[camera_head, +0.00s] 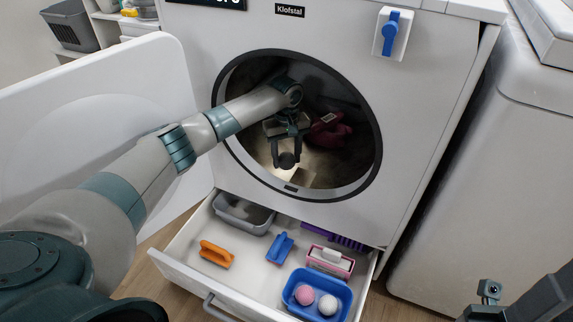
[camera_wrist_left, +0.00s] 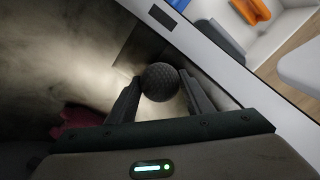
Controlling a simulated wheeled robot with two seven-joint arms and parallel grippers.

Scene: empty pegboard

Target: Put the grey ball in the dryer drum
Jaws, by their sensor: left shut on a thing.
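The grey ball (camera_head: 287,160) is between the fingers of my left gripper (camera_head: 287,150), inside the round opening of the dryer drum (camera_head: 335,165). In the left wrist view the dark grey, dimpled ball (camera_wrist_left: 160,82) sits between the two fingertips (camera_wrist_left: 160,88), with the fingers touching its sides. The drum's lit inner wall (camera_wrist_left: 70,60) shows behind it.
A dark red item (camera_head: 330,132) lies in the drum beside the gripper. The dryer door (camera_head: 90,110) stands open at left. The open drawer (camera_head: 190,262) below holds a grey tray (camera_head: 243,222), an orange brush (camera_head: 216,254), a blue item (camera_head: 280,247) and a blue bin (camera_head: 291,283) with two balls.

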